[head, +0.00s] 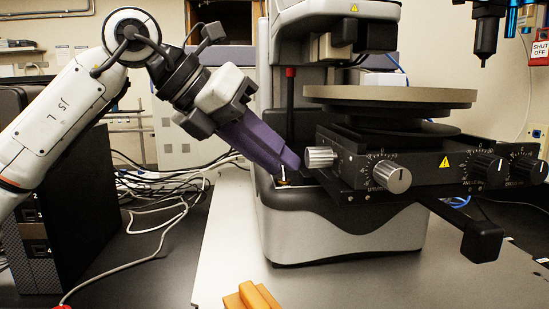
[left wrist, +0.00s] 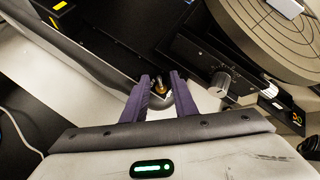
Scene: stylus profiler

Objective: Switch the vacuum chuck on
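The round vacuum chuck (head: 390,95) sits on the profiler's stage, and part of it shows in the left wrist view (left wrist: 272,32). A small metal toggle switch (head: 281,182) stands on the profiler's base, left of the stage knobs. In the left wrist view the toggle (left wrist: 159,85) shows between my two purple fingertips. My left gripper (head: 291,166) points down at it and is open, with a gap between the fingers (left wrist: 164,80). I cannot tell whether a finger touches the toggle. No right arm is clearly visible.
The stage block with silver knobs (head: 392,177) is close to the right of my left fingers. A dark post with a red top (head: 290,100) stands just behind. Cables (head: 170,195) lie at left. Orange bars (head: 250,296), possibly my right fingers, show at the bottom edge.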

